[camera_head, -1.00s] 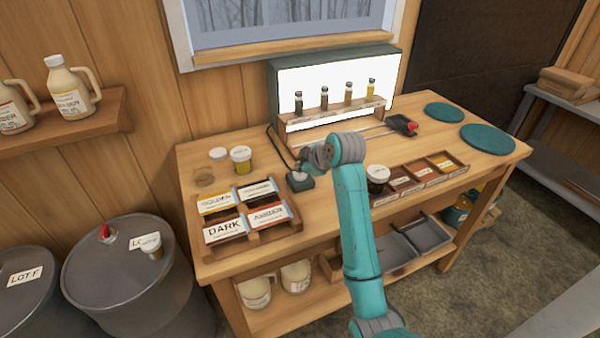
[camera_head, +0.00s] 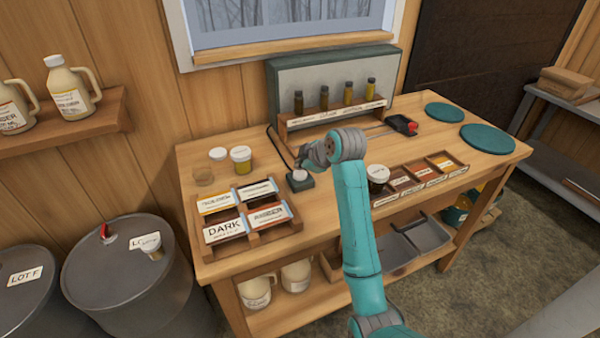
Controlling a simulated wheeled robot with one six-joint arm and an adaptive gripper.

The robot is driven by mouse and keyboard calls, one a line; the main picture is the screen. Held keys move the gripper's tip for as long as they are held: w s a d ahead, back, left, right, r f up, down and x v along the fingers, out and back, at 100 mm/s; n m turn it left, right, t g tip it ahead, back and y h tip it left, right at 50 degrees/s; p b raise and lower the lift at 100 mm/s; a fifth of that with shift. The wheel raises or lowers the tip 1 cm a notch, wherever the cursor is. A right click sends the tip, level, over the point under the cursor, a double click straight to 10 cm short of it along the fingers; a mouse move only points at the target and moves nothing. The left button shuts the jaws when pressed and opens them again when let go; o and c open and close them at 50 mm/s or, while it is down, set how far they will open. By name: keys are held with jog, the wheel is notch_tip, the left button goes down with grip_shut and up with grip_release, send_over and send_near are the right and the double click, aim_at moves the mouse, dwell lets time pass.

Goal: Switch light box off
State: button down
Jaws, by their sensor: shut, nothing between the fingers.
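The light box (camera_head: 330,80) stands at the back of the wooden table, its front panel now grey and unlit. A small rack (camera_head: 333,116) with several sample vials stands in front of it. A dark switch box (camera_head: 300,181) with a pale round button (camera_head: 299,175) sits on the table left of centre, a cable running back from it. My gripper (camera_head: 300,164) is shut and empty, just above and behind the button. The small gap between fingertips and button is hard to judge.
A tray of label cards (camera_head: 296,222) lies front left of the switch.

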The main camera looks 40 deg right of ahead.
aim_at(301, 175)
jog(key=shift+r, duration=0.15)
jog(key=shift+r, duration=2.85)
jog(key=shift+s, duration=0.15)
